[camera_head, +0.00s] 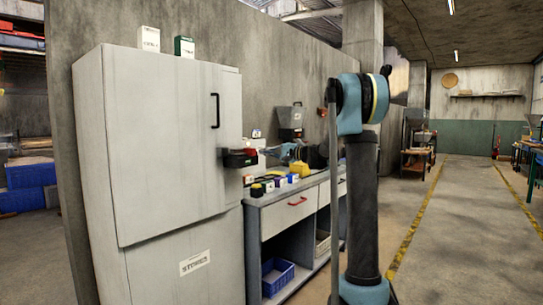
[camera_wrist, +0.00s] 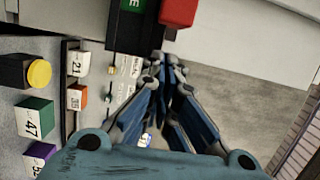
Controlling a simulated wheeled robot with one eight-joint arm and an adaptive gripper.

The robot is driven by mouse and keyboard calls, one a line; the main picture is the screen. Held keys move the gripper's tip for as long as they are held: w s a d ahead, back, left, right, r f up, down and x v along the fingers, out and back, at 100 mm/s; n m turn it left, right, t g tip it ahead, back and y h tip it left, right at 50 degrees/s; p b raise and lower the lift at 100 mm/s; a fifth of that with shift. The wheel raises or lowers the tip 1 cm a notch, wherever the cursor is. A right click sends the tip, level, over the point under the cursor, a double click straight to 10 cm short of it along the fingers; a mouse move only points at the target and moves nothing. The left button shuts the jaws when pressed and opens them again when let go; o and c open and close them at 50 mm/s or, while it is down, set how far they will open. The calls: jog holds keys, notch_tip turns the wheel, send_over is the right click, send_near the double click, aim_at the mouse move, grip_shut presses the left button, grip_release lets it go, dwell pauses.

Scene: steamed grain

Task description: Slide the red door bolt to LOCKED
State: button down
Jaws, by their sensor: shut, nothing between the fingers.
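The grey cabinet (camera_head: 170,150) has a dark bolt housing (camera_head: 228,161) at the edge of its upper door, with the red door bolt (camera_head: 247,152) on it. In the wrist view the bolt's red knob (camera_wrist: 180,11) is at the top, beside the black housing (camera_wrist: 128,40). A green label (camera_wrist: 134,4) there shows the letter E; the rest is cut off. My gripper (camera_wrist: 163,62) is shut and empty, its fingertips just below the housing and knob in that view. In the head view my gripper (camera_head: 272,152) is right of the bolt; contact cannot be told.
A workbench (camera_head: 300,207) stands right of the cabinet under my gripper. Small labelled blocks, including a green one (camera_wrist: 35,118) and one with a yellow top (camera_wrist: 39,73), stand on it. A black handle (camera_head: 215,110) is above the bolt. The aisle (camera_head: 455,215) at right is clear.

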aim_at(254, 153)
jog(key=shift+s+a, duration=0.65)
jog(key=shift+s, duration=0.15)
jog(key=s+a, duration=0.1)
jog(key=s, duration=0.1)
jog(key=s+a, duration=0.2)
dwell(0.3)
